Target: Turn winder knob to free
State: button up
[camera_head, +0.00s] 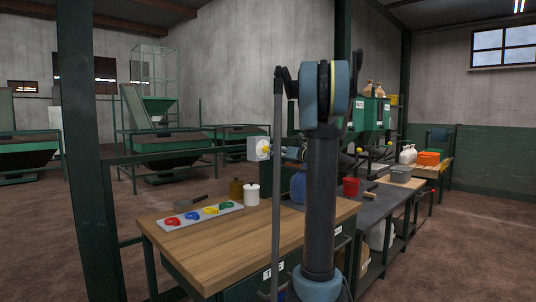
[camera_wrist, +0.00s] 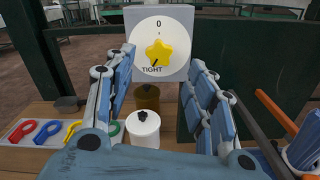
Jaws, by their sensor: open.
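The winder knob (camera_wrist: 158,52) is a yellow star shape on a white round dial marked 0 at the top and TIGHT at the bottom. Its dark pointer mark slants to the lower left, at the word TIGHT. The dial sits on a grey winder box (camera_head: 252,149) above the back of the wooden bench. My gripper (camera_wrist: 163,60) is open and empty. In the wrist view its fingers stand left and right of the knob, apart from it. In the head view my gripper (camera_head: 286,153) is just right of the box, facing the dial.
On the wooden bench (camera_head: 270,245) stand a white lidded jar (camera_head: 252,195) and a brown jar (camera_head: 236,189), below my fingers. A tray (camera_head: 228,211) holds several coloured rings. Green posts (camera_head: 87,160) rise beside the bench. A red bucket (camera_head: 351,187) stands to the right.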

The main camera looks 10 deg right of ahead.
aim_at(267, 150)
jog(key=x, duration=0.6)
jog(key=shift+w+a, duration=0.15)
jog(key=shift+c, duration=0.2)
jog(key=c, duration=1)
